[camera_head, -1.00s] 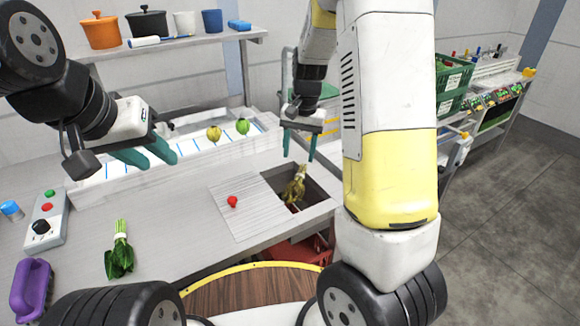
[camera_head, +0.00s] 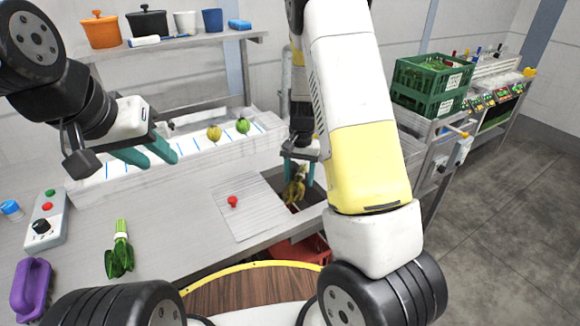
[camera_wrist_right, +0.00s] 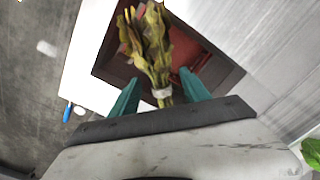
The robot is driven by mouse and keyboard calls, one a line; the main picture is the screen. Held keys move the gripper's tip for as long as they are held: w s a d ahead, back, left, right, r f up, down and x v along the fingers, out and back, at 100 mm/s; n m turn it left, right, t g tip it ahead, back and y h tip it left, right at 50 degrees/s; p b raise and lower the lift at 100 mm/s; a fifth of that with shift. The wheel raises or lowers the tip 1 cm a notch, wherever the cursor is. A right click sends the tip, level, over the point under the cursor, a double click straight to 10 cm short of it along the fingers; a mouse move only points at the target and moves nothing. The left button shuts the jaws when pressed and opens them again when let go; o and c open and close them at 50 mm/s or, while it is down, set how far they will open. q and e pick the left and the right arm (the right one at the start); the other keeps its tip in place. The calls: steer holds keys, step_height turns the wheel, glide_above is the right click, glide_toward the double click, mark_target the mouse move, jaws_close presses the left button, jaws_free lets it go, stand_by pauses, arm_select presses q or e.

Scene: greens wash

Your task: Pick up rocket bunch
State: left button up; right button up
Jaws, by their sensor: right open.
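A wilted yellow-brown leafy bunch (camera_head: 297,188) with a pale band is at the dark square opening in the counter. In the right wrist view its leaves (camera_wrist_right: 150,45) point away from me and its banded stem end lies between my fingers. My right gripper (camera_head: 298,170) is open, pointing down over this bunch, its teal fingers on either side of the stem. The frames do not show which bunch is the rocket.
A red crate (camera_head: 300,247) sits below the opening. A ribbed board (camera_head: 245,212) with a red knob (camera_head: 232,202) lies beside it. A control box (camera_head: 46,222) and purple brush (camera_head: 31,288) are at the left. Green crates (camera_head: 430,85) stand at the right.

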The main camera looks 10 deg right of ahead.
mark_target(299, 176)
jaws_close()
steer(key=shift+r, duration=0.2)
steer(key=shift+r, duration=0.6)
step_height(299, 176, up, 2)
steer(key=shift+r, duration=0.15)
steer(key=s+a, duration=0.1)
steer(key=s, duration=0.4)
steer(key=s+a, duration=0.2)
steer(key=s, duration=0.3)
steer(key=s+a+r, duration=0.1)
steer(key=s, duration=0.4)
steer(key=shift+s+a+r, duration=0.1)
steer(key=shift+s+a, duration=0.1)
steer(key=shift+a, duration=0.05)
steer(key=shift+w, duration=0.1)
